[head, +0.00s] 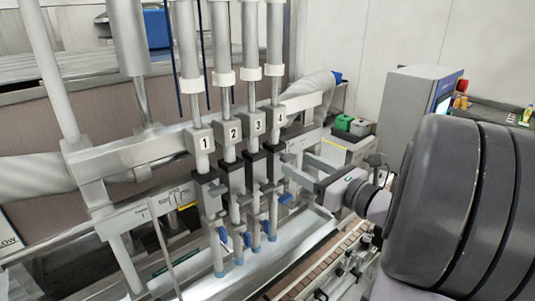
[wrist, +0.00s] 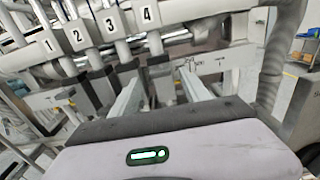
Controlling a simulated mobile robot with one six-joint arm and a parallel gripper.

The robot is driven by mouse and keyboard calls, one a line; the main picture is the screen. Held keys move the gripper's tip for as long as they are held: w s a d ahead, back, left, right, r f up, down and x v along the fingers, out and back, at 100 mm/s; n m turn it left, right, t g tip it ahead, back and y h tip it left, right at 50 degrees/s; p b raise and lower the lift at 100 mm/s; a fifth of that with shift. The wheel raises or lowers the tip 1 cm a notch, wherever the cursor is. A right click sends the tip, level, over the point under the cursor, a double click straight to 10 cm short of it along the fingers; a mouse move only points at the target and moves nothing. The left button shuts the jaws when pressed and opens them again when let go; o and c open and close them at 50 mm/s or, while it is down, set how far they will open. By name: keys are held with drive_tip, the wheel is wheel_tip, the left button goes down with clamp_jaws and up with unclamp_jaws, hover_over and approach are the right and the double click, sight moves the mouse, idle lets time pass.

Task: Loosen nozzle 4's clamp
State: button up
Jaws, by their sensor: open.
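Nozzle 4 is the rightmost in a row of upright nozzles, under the block marked 4 (head: 281,120); this block also shows in the wrist view (wrist: 147,15). Its dark clamp is partly hidden behind my gripper in the head view. My gripper (head: 287,166) is open and reaches in from the right at nozzle 4. In the wrist view its two pale fingers point forward, one to each side of the nozzle 4 rod (wrist: 154,44). I cannot tell whether they touch anything. A blue lever (head: 285,197) sits just below the gripper.
Nozzles marked 1 (head: 205,141), 2 (head: 233,132) and 3 (head: 258,125) stand close on the left with dark clamps. A horizontal beam (head: 130,153) runs behind them. A conveyor (head: 318,262) lies below. A grey cabinet with a screen (head: 408,105) stands at the right.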

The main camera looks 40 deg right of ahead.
sight(291, 160)
drive_tip(key=shift+w+a, duration=0.15)
drive_tip(key=shift+w, duration=1.55)
clamp_jaws()
